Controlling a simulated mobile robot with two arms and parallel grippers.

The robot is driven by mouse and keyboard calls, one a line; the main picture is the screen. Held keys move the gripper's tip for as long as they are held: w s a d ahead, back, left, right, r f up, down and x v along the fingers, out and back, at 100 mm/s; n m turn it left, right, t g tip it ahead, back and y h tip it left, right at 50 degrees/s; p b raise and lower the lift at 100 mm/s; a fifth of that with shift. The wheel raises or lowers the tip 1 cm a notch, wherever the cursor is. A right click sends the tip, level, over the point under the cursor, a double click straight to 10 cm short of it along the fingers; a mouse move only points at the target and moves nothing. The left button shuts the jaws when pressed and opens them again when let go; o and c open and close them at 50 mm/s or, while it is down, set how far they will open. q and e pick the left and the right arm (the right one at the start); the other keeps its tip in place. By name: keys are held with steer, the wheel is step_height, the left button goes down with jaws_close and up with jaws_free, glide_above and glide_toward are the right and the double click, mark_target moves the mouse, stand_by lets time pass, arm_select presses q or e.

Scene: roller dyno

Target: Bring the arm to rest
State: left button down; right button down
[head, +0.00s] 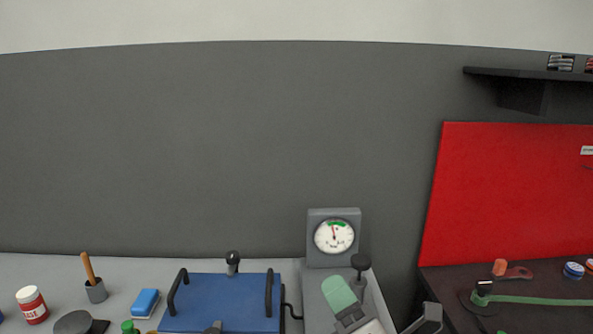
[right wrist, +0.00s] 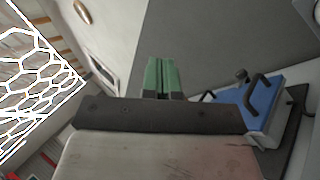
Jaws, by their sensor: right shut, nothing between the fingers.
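My right gripper (head: 338,292) shows in the head view at the lower middle, with green fingers pointing up and slightly left. It is in front of the grey gauge stand and right of the blue machine. In the right wrist view its green fingers (right wrist: 162,76) are pressed together with nothing between them. My left gripper is not seen in either view.
A blue machine (head: 222,300) with black handles stands left of the gripper; it also shows in the right wrist view (right wrist: 262,101). Behind the gripper stands a dial gauge (head: 334,237). A red panel (head: 510,190) rises at right above a dark bench (head: 540,318).

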steer(key=s+d+f+m+g+h, duration=0.35)
steer(key=d+f+m+h, duration=0.3)
steer(key=f+m, duration=0.4)
steer(key=s+d+f+m+g+h, duration=0.35)
steer(key=d+f+m+h, duration=0.3)
steer(key=f+m, duration=0.35)
steer(key=s+d+f+m+g, duration=0.1)
steer(key=s+f+m+g, duration=0.35)
steer(key=s, duration=0.35)
steer(key=s+d+f+m+g, duration=0.1)
steer(key=s+f+m+g, duration=0.35)
steer(key=s, duration=0.45)
step_height(320, 180, down, 25)
steer(key=n+g, duration=0.1)
steer(key=g, duration=0.1)
steer(key=s+d+f+g, duration=0.1)
steer(key=s+d+f, duration=0.1)
steer(key=s+f, duration=1.4)
steer(key=shift+d+f, duration=0.25)
steer(key=shift+f, duration=0.25)
